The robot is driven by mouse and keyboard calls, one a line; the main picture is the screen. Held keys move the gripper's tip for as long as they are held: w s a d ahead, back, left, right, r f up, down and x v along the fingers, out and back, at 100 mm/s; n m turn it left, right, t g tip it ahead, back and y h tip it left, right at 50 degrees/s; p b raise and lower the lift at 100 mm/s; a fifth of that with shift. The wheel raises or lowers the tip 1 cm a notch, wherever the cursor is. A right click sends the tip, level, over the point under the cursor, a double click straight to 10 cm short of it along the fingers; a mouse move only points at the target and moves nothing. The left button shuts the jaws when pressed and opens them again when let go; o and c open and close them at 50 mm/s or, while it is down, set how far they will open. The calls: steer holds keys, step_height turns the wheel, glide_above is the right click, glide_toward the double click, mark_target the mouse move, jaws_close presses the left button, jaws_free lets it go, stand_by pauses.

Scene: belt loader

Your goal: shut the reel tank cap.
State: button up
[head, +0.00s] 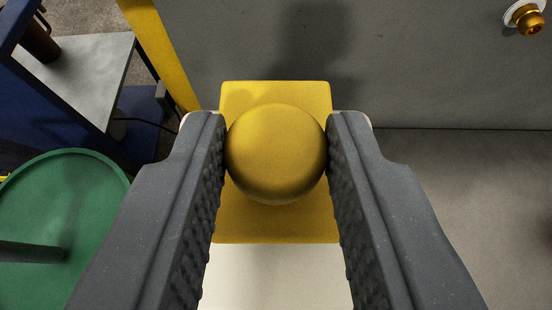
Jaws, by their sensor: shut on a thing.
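A round yellow knob (276,150) sits in the middle of the head view, in front of a yellow rectangular plate (276,225). My gripper (277,125) has one dark ribbed finger on each side of the knob, and both touch it. It is shut on the knob. A white surface (277,280) shows below the plate between the fingers. The plate and knob look like the tank cap, but no label shows. I cannot tell from this view whether the cap is open or shut.
A green round reel or drum (75,180) with a dark bar is at the lower left. A blue frame with a grey plate (85,75) and a yellow post (160,50) stand at the upper left. A grey wall (430,70) is behind, with a brass fitting (527,18) at the upper right.

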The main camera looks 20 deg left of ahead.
steer(key=o, duration=0.9)
steer(key=v, duration=1.3)
steer(key=shift+s+d+r+b, duration=0.1)
steer(key=shift+s+d+b, duration=0.1)
steer(key=shift+s+b, duration=0.15)
